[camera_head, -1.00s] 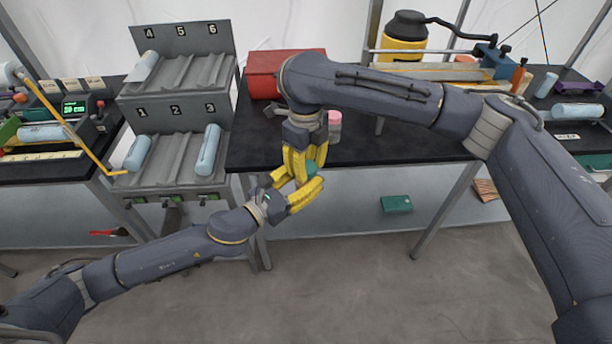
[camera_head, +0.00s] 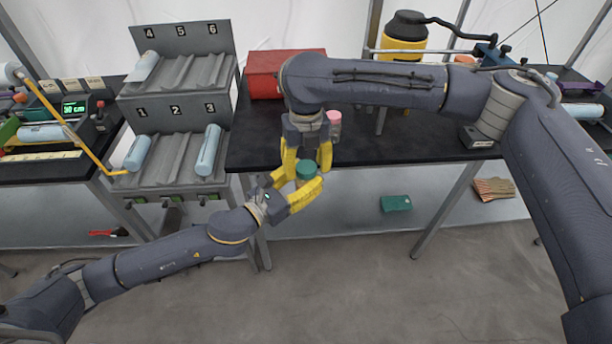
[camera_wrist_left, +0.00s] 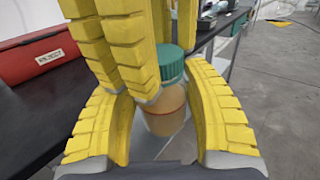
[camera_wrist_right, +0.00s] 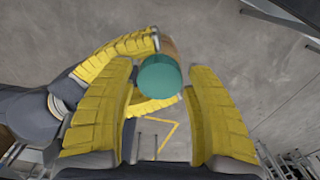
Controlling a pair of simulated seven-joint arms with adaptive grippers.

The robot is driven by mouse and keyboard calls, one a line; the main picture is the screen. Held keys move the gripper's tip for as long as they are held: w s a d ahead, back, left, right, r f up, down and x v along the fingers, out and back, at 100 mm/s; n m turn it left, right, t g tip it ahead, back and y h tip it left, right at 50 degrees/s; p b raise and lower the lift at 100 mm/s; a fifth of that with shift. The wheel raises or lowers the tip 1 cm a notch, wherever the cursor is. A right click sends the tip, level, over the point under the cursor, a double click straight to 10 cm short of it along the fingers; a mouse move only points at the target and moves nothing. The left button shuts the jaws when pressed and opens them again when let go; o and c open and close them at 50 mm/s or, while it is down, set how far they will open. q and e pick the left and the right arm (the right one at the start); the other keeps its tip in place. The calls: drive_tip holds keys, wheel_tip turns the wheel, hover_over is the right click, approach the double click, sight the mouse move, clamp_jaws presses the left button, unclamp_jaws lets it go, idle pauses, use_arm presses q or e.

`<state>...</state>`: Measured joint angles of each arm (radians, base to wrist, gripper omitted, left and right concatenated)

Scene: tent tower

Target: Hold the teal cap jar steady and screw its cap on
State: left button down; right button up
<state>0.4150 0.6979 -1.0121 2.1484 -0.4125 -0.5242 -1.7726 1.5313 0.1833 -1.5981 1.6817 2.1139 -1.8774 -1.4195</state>
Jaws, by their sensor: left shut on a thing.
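The jar (camera_wrist_left: 165,119) has a see-through orange body and stands upright between the yellow fingers of my left gripper (camera_wrist_left: 165,100), which is shut on it. The teal cap (camera_head: 306,168) sits on top of the jar; its ridged side shows in the left wrist view (camera_wrist_left: 170,64). My right gripper (camera_head: 307,160) points down over the cap with its fingers spread to either side. In the right wrist view the cap (camera_wrist_right: 159,77) lies between those fingers, with gaps at both sides. Part of the jar body is hidden by the fingers and cap.
A black table (camera_head: 390,148) lies behind the grippers. On it are a red box (camera_head: 272,74) and a pink-lidded jar (camera_head: 334,122) close behind my right gripper. A grey numbered rack (camera_head: 172,150) stands at the left. Open floor lies in front.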

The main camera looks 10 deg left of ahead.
drive_tip(key=shift+r, duration=0.1)
drive_tip(key=shift+r, duration=2.2)
drive_tip(key=shift+o, duration=0.4)
drive_tip(key=shift+r, duration=0.1)
drive_tip(key=shift+r+n, duration=1)
drive_tip(key=shift+r, duration=0.6)
drive_tip(key=shift+f, duration=0.1)
drive_tip(key=shift+f, duration=3.9)
drive_tip(key=shift+c, duration=0.3)
